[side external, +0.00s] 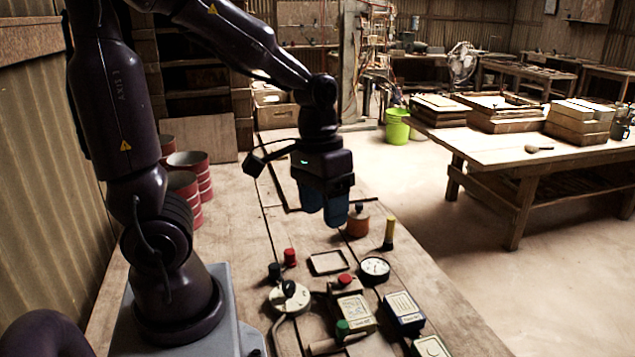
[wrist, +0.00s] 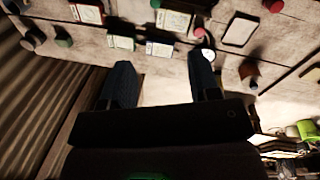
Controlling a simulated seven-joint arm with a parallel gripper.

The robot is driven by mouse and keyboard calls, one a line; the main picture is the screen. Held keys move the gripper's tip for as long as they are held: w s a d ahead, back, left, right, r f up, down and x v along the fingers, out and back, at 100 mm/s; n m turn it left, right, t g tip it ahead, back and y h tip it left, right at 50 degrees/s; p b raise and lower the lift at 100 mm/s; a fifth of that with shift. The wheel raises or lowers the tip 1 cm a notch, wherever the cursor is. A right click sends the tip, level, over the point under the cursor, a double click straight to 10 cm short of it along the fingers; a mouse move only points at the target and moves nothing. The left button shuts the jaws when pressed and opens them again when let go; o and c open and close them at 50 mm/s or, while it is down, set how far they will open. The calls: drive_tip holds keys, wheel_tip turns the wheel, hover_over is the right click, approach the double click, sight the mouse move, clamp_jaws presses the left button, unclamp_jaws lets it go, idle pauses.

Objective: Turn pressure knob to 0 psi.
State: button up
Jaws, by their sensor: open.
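A round cream dial plate (side external: 280,303) with a black knob (side external: 288,287) on it sits on the bench at the lower middle of the side view. I take it for the pressure knob; its markings are too small to read. A white-faced round gauge (side external: 375,267) lies to its right; its reading is not legible. My gripper (side external: 324,205) hangs above the bench, beyond the dial and apart from it. Its two blue fingers are open with nothing between them; they also show in the wrist view (wrist: 160,65). I cannot make out the dial plate in the wrist view.
Red (side external: 290,257) and dark (side external: 274,272) knobs stand near the dial. A rectangular frame (side external: 311,268), a green-topped part (side external: 342,328) and labelled boxes (side external: 404,310) lie around it. Red-and-white cans (side external: 199,165) stand left.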

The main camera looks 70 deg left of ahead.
drive_tip(key=s+d+r+m+t+y, duration=0.1)
drive_tip(key=s+d+r+m+t, duration=0.1)
drive_tip(key=r, duration=0.4)
drive_tip(key=shift+d+m+t, duration=0.4)
drive_tip(key=shift+d+t, duration=0.3)
drive_tip(key=shift+d, duration=0.35)
drive_tip(key=m+g+y, duration=0.2)
drive_tip(key=m+g, duration=0.2)
drive_tip(key=g, duration=0.4)
approach(289, 284)
drive_tip(key=x, duration=0.9)
drive_tip(key=shift+f, duration=0.1)
